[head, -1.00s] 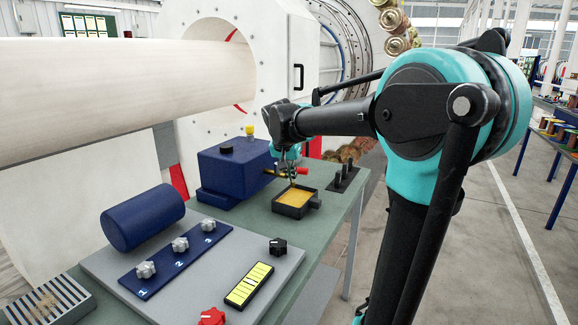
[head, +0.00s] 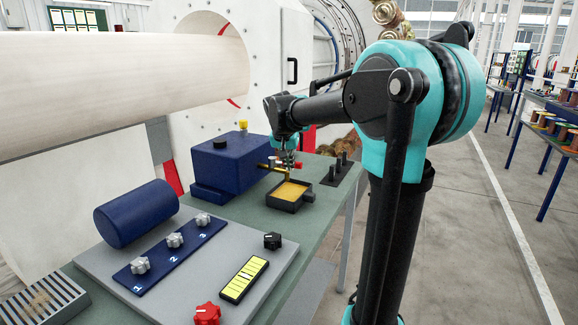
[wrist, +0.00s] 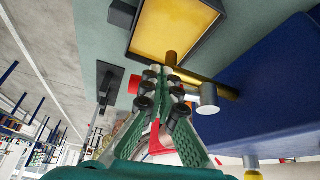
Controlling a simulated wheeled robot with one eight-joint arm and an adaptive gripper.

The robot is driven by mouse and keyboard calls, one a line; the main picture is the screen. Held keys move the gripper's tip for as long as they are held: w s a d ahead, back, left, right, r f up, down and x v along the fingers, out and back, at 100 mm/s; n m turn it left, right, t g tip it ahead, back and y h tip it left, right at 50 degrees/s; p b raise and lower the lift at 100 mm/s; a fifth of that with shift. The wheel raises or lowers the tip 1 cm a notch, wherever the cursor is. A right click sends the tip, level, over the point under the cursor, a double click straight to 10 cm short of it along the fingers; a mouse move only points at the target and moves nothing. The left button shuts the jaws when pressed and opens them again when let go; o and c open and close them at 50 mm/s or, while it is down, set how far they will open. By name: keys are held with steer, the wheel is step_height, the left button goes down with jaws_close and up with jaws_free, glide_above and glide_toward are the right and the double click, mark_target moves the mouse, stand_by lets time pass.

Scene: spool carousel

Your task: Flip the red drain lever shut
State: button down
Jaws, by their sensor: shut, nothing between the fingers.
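The red drain lever (head: 298,165) shows as a small red tip beside the brass drain pipe (head: 266,166) on the blue tank (head: 228,165). My gripper (head: 288,175) points down at the pipe's outer end, just above the tray's back edge. Its fingers are together and empty. In the wrist view, my fingertips (wrist: 161,74) are close to the brass pipe (wrist: 205,82), and a red piece (wrist: 134,84), likely the lever's end, shows just left of them. My fingers hide part of the lever. I cannot tell whether they touch it, or its exact angle.
A black tray with a yellow inside (head: 284,206) stands under the pipe. A rack with black pegs (head: 343,176) is to its right. A grey panel (head: 190,290) with several knobs and a blue cylinder (head: 135,214) lies nearer. The aisle floor at right is clear.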

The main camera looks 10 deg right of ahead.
steer(key=shift+w+d+n, duration=0.2)
steer(key=shift+d+n, duration=0.05)
steer(key=shift+n, duration=0.25)
steer(key=w+d+n+y, duration=0.1)
steer(key=n, duration=0.2)
steer(key=shift+w+d+y, duration=0.35)
steer(key=shift+w+y, duration=0.05)
steer(key=w+n+g+y, duration=0.1)
steer(key=w+n+y, duration=0.3)
steer(key=w+n, duration=0.4)
steer(key=n, duration=0.2)
steer(key=shift+w+n, duration=0.2)
steer(key=shift+n, duration=0.2)
steer(key=shift+w, duration=0.1)
